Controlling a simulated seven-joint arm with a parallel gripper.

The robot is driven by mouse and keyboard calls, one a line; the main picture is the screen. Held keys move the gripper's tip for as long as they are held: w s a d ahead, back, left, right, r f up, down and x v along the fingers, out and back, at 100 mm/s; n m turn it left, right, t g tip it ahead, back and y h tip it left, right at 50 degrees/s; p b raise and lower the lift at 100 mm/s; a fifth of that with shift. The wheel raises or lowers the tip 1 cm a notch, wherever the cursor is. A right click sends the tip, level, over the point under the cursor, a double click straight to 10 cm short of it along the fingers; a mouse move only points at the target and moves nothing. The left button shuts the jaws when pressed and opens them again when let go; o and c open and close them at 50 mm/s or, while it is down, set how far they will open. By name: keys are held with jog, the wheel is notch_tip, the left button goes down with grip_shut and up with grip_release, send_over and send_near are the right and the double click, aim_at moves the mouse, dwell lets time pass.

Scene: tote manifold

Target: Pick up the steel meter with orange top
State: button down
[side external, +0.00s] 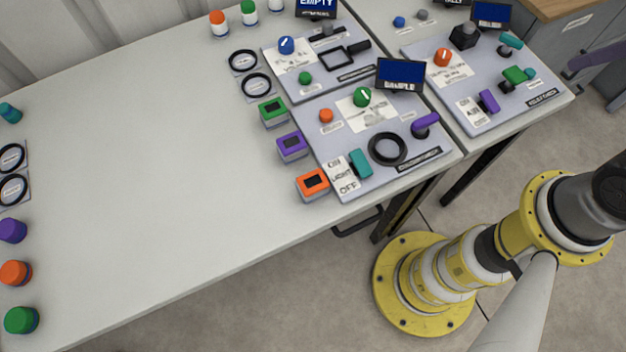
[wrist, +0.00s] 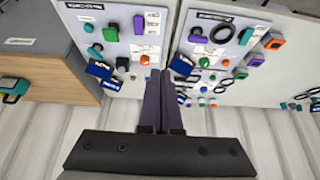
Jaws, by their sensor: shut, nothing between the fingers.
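The steel meter with orange top (side external: 313,183) is a small box with a dark window, standing on the white table at the near left corner of a control panel. It also shows in the wrist view (wrist: 274,43), at the upper right. My gripper (wrist: 160,74) has long dark purple fingers that lie together, empty. In the side view, purple fingers (side external: 590,60) reach in at the right edge, near the far panel's right side, well away from the meter. The rest of the gripper is outside that view.
A purple-topped meter (side external: 292,147) and a green-topped meter (side external: 273,112) stand in line behind the orange one. A panel (side external: 385,185) with knobs, switches and a raised display (side external: 400,75) lies right of them.

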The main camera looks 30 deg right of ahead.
dwell(0.4)
jog(key=shift+c, duration=1.2)
grip_release()
